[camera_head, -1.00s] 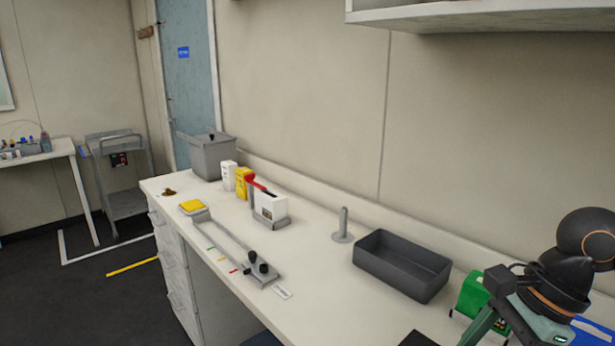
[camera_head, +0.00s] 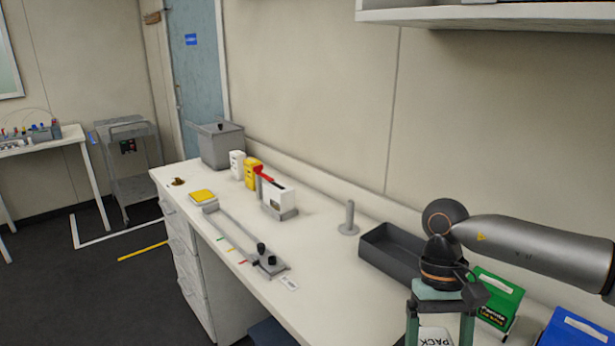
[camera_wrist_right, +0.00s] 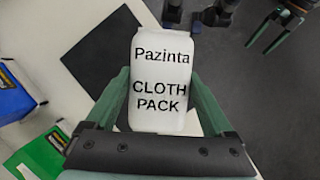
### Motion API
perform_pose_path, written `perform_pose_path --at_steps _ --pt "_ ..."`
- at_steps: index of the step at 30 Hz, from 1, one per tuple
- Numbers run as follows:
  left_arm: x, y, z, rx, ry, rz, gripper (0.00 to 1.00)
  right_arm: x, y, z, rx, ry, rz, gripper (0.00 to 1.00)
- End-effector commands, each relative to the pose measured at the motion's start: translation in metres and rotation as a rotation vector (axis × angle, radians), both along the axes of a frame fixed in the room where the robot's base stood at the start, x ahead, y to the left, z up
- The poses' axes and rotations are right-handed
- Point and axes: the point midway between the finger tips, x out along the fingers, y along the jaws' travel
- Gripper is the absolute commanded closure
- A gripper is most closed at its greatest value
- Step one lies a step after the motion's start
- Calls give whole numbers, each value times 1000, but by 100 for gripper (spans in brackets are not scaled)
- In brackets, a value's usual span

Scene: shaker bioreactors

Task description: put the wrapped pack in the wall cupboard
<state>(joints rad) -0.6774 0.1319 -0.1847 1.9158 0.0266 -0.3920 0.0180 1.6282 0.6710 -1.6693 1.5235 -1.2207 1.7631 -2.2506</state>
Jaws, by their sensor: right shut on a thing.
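The wrapped pack (camera_wrist_right: 160,95) is white, with "Pazinta CLOTH PACK" printed on it. My right gripper (camera_head: 439,332) points down and is shut on the pack, one finger on each side. The pack's top also shows in the head view (camera_head: 436,337), at the bottom edge; its lower part is cut off there.
A dark grey bin (camera_head: 385,262) sits on the bench (camera_head: 225,265) behind my right gripper. A green box (camera_head: 497,297) and a blue box (camera_head: 580,332) stand to its right. A grey peg (camera_head: 349,218) stands left of the bin. The wall below the cupboard is bare.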

Motion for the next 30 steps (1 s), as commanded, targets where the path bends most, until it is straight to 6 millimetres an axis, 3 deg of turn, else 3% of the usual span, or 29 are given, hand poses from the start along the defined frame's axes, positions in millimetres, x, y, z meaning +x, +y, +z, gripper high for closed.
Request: perform_pose_path --at_steps 10,30 --pt "-1 1 -1 1 4 1 10 -36 0 -27 2 3 25 71" --pt "-2 0 -1 1 7 2 10 -37 1 -26 -1 -4 29 71"
